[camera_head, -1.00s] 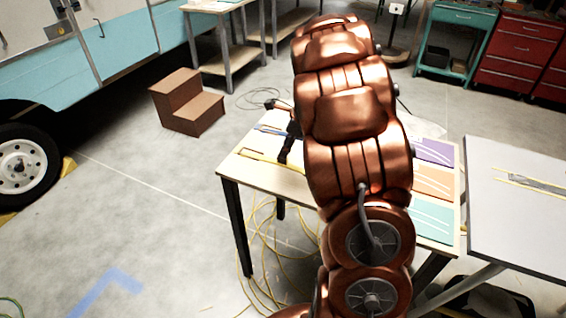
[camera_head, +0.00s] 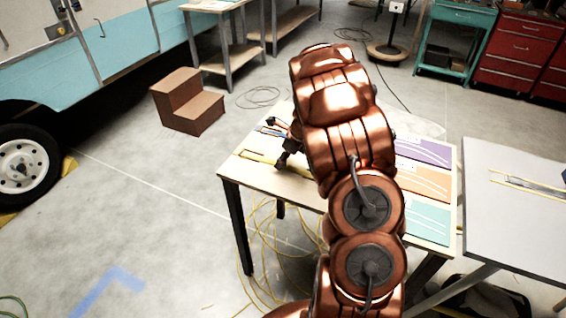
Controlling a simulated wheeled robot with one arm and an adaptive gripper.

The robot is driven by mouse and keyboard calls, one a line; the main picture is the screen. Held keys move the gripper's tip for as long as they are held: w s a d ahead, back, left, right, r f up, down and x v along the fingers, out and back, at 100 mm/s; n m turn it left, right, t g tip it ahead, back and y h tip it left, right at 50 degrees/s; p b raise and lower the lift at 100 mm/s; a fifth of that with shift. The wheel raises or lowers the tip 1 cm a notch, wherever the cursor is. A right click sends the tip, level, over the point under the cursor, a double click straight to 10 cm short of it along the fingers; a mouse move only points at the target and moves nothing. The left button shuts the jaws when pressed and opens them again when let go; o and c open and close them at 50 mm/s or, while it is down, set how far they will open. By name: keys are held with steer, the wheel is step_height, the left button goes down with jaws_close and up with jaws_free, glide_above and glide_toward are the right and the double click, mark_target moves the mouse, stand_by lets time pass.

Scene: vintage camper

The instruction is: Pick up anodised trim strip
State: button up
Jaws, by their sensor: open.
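My copper-coloured arm reaches over the wooden table (camera_head: 232,172), and my gripper (camera_head: 281,164) is low over its left part. The gripper is small and dark here; it appears open, with nothing visible in it. A thin yellow strip (camera_head: 258,157) lies on the tabletop beside the fingertips; I cannot tell if they touch it. A bluish strip (camera_head: 268,131) lies farther back. I cannot tell for certain which is the anodised trim strip. My arm hides the middle of the table.
Purple (camera_head: 424,151), orange (camera_head: 428,183) and teal (camera_head: 428,221) panels with pale lines lie along the table's right side. A grey table (camera_head: 510,222) with yellow-edged markings stands at right. Brown steps (camera_head: 188,102) stand at back left. Yellow cable (camera_head: 262,238) lies on the floor.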

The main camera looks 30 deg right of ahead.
steer(key=shift+w+a+f, duration=0.1)
steer(key=shift+f, duration=0.2)
jaws_close()
